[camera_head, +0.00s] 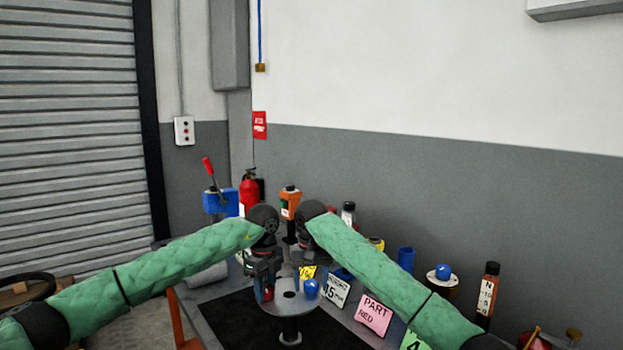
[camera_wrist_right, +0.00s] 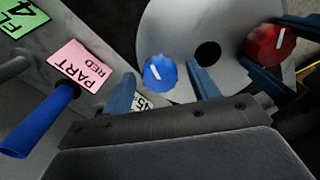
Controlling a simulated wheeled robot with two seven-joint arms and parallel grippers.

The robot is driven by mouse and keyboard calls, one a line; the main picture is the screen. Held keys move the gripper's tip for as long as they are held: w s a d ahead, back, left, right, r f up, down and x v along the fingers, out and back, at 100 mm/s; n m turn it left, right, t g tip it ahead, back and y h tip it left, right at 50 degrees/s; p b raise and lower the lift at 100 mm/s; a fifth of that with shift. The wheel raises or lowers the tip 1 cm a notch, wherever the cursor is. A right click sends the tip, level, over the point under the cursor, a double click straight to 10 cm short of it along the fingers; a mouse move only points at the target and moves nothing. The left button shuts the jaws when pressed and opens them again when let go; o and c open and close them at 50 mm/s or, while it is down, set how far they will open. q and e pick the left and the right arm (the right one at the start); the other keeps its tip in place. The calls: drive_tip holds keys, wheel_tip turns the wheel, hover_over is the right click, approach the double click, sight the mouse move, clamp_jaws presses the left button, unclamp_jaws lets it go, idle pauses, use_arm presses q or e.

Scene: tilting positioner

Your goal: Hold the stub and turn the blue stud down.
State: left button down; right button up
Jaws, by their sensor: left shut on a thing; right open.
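A grey round plate (camera_head: 283,306) stands on a short post over the black mat; in the right wrist view it (camera_wrist_right: 180,25) has a dark centre hole. A blue stud (camera_head: 311,288) with a white mark sits near the plate's rim, also in the right wrist view (camera_wrist_right: 158,73). The red stub (camera_wrist_right: 268,46) sits across the hole, also white-marked. My left gripper (camera_head: 266,288) is shut on the red stub, its blue fingers on either side. My right gripper (camera_wrist_right: 161,75) is open, its fingers on either side of the blue stud in the picture; contact cannot be told.
Cards stand right of the plate: a white one (camera_head: 336,291), a pink one (camera_head: 373,314) and a green one (camera_wrist_right: 22,16). The black mat (camera_head: 235,325) is clear at front left.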

sight(311, 283)
drive_tip(key=n, duration=1)
drive_tip(key=shift+n, duration=0.4)
drive_tip(key=n, duration=0.9)
drive_tip(key=shift+n, duration=0.4)
drive_tip(key=shift+r+n, duration=0.25)
drive_tip(key=shift+n, duration=0.05)
wheel_tip(311, 283, up, 11)
drive_tip(key=w+r+m+t+y, duration=0.1)
drive_tip(key=w+r+m+t, duration=0.25)
drive_tip(key=w+t, duration=0.6)
drive_tip(key=w+d+r+m+t+y, duration=0.1)
drive_tip(key=w+r+m+t+y, duration=0.1)
drive_tip(key=w+r+t, duration=0.4)
drive_tip(key=shift+w+d+r+y, duration=0.3)
drive_tip(key=shift+w+r, duration=0.65)
drive_tip(key=shift+r, duration=1.25)
